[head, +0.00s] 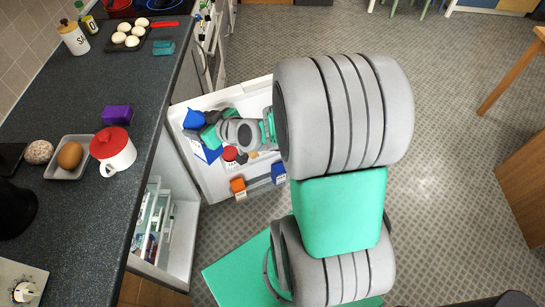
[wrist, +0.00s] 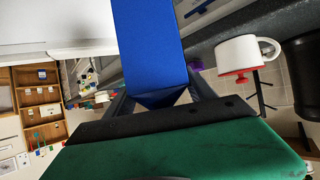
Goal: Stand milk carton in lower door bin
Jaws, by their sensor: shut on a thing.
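In the wrist view, my gripper (wrist: 155,108) is shut on a plain blue carton (wrist: 148,45), which extends from between the dark fingers. In the head view, my gripper (head: 191,131) is low over the open white fridge door (head: 180,175), with the blue carton (head: 194,119) at its fingers. My arm hides much of the door. Another blue, flat-looking thing (head: 208,154) shows just below the gripper. I cannot tell which bin is beneath the carton, or whether the carton touches the door.
An orange box (head: 237,186), a blue-and-white box (head: 278,173) and a red-topped item (head: 230,153) are at the door. The fridge interior (head: 180,235) stands open under the dark counter (head: 75,220). A red-lidded white mug (head: 113,150) is near the counter edge.

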